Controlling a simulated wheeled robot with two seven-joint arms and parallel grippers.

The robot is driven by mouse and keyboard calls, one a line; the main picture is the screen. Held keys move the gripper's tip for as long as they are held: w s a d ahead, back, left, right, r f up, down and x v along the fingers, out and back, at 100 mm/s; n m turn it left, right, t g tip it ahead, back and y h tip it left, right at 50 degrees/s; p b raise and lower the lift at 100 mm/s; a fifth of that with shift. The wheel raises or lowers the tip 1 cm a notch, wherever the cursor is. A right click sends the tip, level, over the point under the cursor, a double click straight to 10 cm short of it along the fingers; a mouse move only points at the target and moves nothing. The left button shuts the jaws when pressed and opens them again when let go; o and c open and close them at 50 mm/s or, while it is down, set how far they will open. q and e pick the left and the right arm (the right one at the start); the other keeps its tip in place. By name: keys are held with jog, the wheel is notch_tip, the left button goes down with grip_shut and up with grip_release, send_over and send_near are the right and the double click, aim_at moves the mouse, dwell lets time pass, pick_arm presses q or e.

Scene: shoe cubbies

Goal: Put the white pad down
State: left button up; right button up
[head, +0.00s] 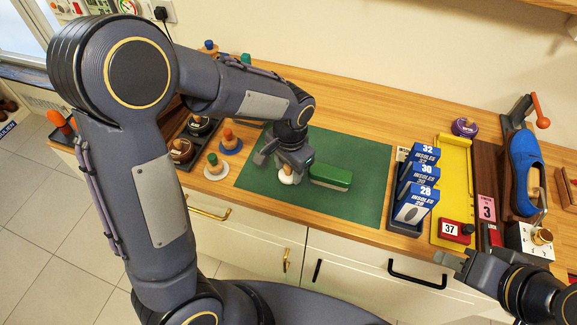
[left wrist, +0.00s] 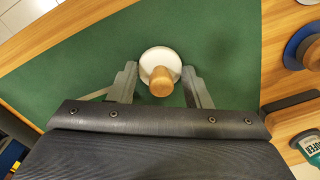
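The white pad (left wrist: 158,56), a round white disc with a wooden knob (left wrist: 161,82), appears to lie flat on the green mat (left wrist: 85,70). In the head view the pad (head: 287,178) is near the mat's front left part, just under my left gripper (head: 279,163). In the left wrist view my left gripper (left wrist: 163,88) is open, with one finger on each side of the knob and a gap on both sides. My right gripper (head: 446,270) is at the lower right, its fingers apart and empty, in front of the counter.
A green-topped brush or block (head: 330,176) lies right beside the left gripper on the mat. Blue insole boxes (head: 415,204) and a yellow tray (head: 453,180) stand right. The mat's right part is clear.

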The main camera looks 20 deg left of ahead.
pick_arm(q)
jog(key=o, duration=0.4)
jog(key=shift+c, duration=0.2)
jog(key=shift+r, duration=0.1)
notch_tip(320, 180, up, 12)
jog(key=s+a+n+t+h, duration=0.2)
jog(key=s+a+n, duration=0.1)
jog(key=s, duration=0.6)
jog(key=s+a+n+t+h, duration=0.2)
jog(key=s+a+n+t, duration=0.1)
jog(key=s, duration=0.6)
jog(key=shift+a+n+p, duration=0.35)
jog(key=shift+a+n, duration=0.25)
jog(key=shift+n, duration=0.2)
jog(key=shift+s, duration=0.1)
